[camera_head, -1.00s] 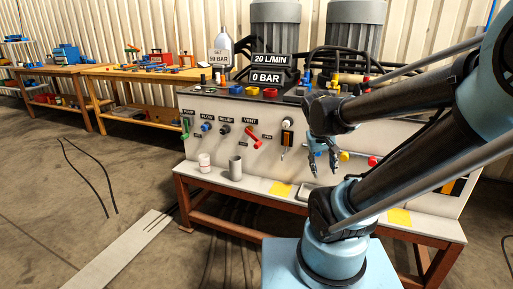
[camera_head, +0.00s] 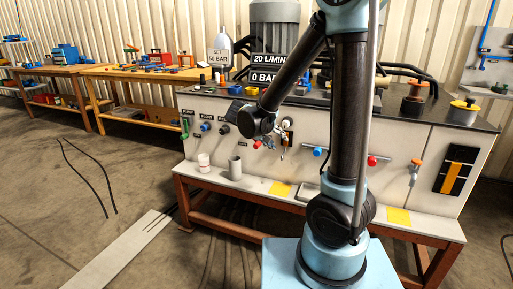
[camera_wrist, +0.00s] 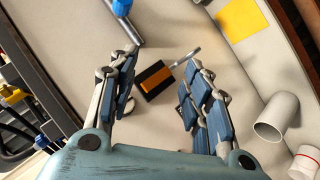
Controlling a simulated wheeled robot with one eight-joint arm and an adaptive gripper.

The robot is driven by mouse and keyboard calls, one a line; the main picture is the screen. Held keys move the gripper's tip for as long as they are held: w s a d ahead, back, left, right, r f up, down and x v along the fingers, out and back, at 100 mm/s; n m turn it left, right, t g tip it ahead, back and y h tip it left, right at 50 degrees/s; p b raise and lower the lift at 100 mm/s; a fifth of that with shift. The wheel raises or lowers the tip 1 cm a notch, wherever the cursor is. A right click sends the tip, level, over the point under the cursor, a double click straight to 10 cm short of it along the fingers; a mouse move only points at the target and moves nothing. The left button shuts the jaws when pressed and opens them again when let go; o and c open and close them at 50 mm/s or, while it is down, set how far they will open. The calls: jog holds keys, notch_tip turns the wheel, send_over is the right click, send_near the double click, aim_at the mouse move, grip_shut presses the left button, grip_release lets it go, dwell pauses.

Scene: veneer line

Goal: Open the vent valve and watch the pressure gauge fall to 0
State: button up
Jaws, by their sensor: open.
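The vent valve's red handle (camera_head: 257,145) shows only its lower end on the front panel in the head view. My arm hides the rest of the valve and its label. The pressure sign (camera_head: 263,78) reads 0 BAR, and my arm crosses its right edge. My gripper (camera_head: 272,141) is at the panel just right of the red handle. In the wrist view my gripper (camera_wrist: 160,68) is open, its blue-padded fingers spread with nothing held. Beyond them is an orange-and-black block (camera_wrist: 154,79) with a metal lever. I cannot make out the red handle there.
A blue-ended bar handle (camera_head: 318,152) and a red knob (camera_head: 372,161) are to the right. The 20 L/MIN sign (camera_head: 272,59) is above the pressure sign. The floor at left is mostly open.

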jog(key=w+a+f+t, duration=0.2)
jog(key=a+t, duration=0.1)
jog(key=a, duration=0.8)
jog(key=t, duration=0.2)
send_near(257, 144)
jog(key=shift+h, duration=0.4)
jog(key=x, duration=0.3)
jog(key=a+x, duration=0.1)
jog(key=x, duration=0.3)
jog(key=f+x, duration=0.1)
jog(key=x, duration=0.3)
jog(key=shift+w+a+f, duration=0.1)
jog(key=shift+w, duration=0.45)
jog(key=shift+c, duration=0.5)
grip_shut()
